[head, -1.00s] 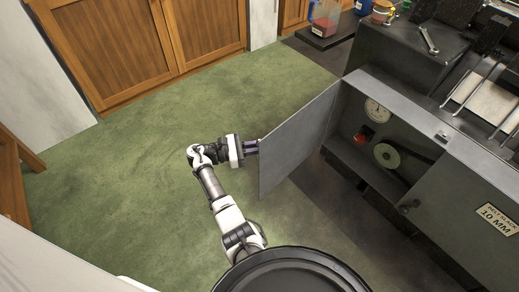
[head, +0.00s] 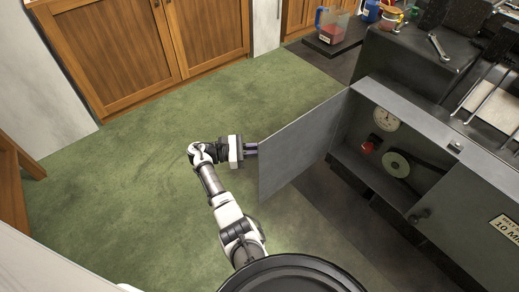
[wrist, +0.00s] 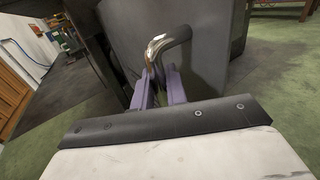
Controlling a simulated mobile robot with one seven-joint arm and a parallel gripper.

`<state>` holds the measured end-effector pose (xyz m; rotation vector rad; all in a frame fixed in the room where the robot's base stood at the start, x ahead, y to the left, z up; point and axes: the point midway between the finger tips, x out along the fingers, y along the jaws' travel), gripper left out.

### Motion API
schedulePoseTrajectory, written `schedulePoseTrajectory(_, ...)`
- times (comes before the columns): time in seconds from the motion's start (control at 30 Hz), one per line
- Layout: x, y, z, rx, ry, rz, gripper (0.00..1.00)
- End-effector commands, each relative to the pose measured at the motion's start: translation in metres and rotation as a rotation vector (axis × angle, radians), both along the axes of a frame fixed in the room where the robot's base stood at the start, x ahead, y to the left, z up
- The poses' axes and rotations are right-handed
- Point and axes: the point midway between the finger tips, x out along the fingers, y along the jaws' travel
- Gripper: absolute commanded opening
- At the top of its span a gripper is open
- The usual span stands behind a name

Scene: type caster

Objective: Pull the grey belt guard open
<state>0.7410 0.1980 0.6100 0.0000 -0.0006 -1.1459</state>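The grey belt guard (head: 298,152) is a flat door panel. It stands swung out from the dark machine cabinet (head: 452,205), leaving the compartment open. In the wrist view, the purple fingers (wrist: 159,88) are closed around the lower leg of a bent chrome handle (wrist: 168,41) on the guard.
Green floor (head: 130,165) lies clear to the left of my arm. Wooden cupboards (head: 130,45) stand at the back. A wrench (head: 438,45), a jug (head: 331,24) and other items sit on top of the machine and bench.

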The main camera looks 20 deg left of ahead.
Motion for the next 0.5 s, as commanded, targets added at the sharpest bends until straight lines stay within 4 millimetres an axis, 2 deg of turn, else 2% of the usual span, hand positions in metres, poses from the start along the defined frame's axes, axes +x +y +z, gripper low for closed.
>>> schedulePoseTrajectory(0.03,-0.0005,-0.0002,-0.001,0.0,0.002,-0.001,0.19)
schedulePoseTrajectory(0.13,-0.0005,-0.0002,-0.0008,0.0,0.002,-0.001,0.33)
schedulePoseTrajectory(0.17,-0.0004,-0.0002,-0.0007,0.0,0.001,-0.001,0.34)
schedulePoseTrajectory(0.5,-0.002,0.0046,-0.0007,0.001,0.0,0.001,0.34)
